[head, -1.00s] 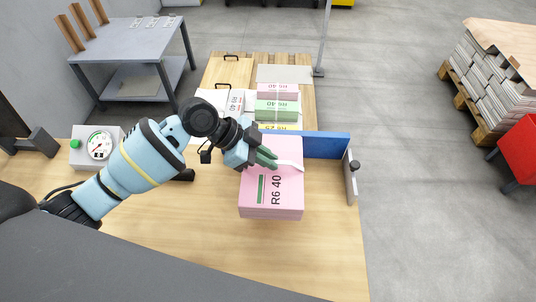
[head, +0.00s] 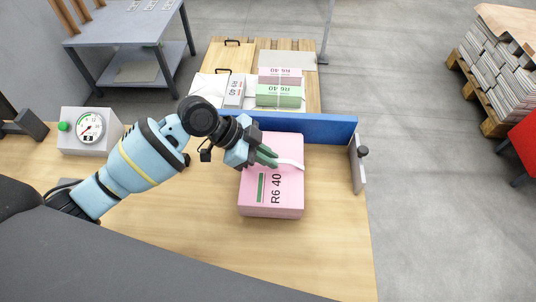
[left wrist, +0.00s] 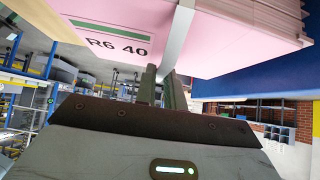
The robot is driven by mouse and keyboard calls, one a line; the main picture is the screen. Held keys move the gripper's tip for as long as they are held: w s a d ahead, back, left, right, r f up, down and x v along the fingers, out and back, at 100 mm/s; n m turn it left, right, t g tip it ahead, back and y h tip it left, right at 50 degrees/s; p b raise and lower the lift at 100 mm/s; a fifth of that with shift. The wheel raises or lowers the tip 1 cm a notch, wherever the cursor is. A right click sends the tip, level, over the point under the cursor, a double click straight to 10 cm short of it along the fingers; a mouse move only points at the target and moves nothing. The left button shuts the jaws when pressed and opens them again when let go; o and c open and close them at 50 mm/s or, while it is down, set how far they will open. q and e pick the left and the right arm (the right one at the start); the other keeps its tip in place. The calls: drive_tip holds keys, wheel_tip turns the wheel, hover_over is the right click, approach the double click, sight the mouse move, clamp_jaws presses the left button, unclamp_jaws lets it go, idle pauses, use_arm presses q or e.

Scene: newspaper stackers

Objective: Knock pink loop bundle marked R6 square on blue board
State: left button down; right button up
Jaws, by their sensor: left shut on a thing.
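The pink bundle (head: 262,158) marked R6 40 is in front of the blue board (head: 300,125), its far edge close to the board's face. I cannot tell whether they touch, or whether the bundle rests on the table. A white strap loop (head: 291,163) crosses its top. My left gripper (head: 268,157) is shut on this loop above the bundle. In the left wrist view the fingers (left wrist: 160,88) meet at the white strap (left wrist: 178,40), with the pink label face (left wrist: 110,25) above and the blue board (left wrist: 250,80) at right. My right gripper is not in view.
A grey end plate (head: 357,165) with a black knob stands right of the bundle. A dial gauge box (head: 90,130) is at left. Pink and green bundles (head: 280,95) lie behind the board. The wooden table (head: 190,245) is clear in front and left of the bundle.

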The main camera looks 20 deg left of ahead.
use_arm(q)
drive_tip(key=shift+w+a+r+b, duration=0.15)
drive_tip(key=shift+w+b, duration=0.1)
drive_tip(key=shift+w, duration=0.55)
drive_tip(key=shift+w+a+r+b, duration=0.1)
drive_tip(key=shift+w+b, duration=0.15)
drive_tip(key=shift+w, duration=0.55)
idle(1.0)
drive_tip(key=shift+w+a+r, duration=0.1)
drive_tip(key=shift+w, duration=0.1)
idle(1.3)
drive_tip(key=shift+s+p, duration=0.45)
drive_tip(key=shift+p, duration=0.15)
drive_tip(key=shift+s+d+p, duration=0.25)
drive_tip(key=shift+s+p, duration=0.2)
drive_tip(key=shift+s, duration=0.25)
drive_tip(key=shift+s+d+p, duration=0.2)
drive_tip(key=shift+s+p, duration=0.2)
drive_tip(key=shift+s, duration=0.3)
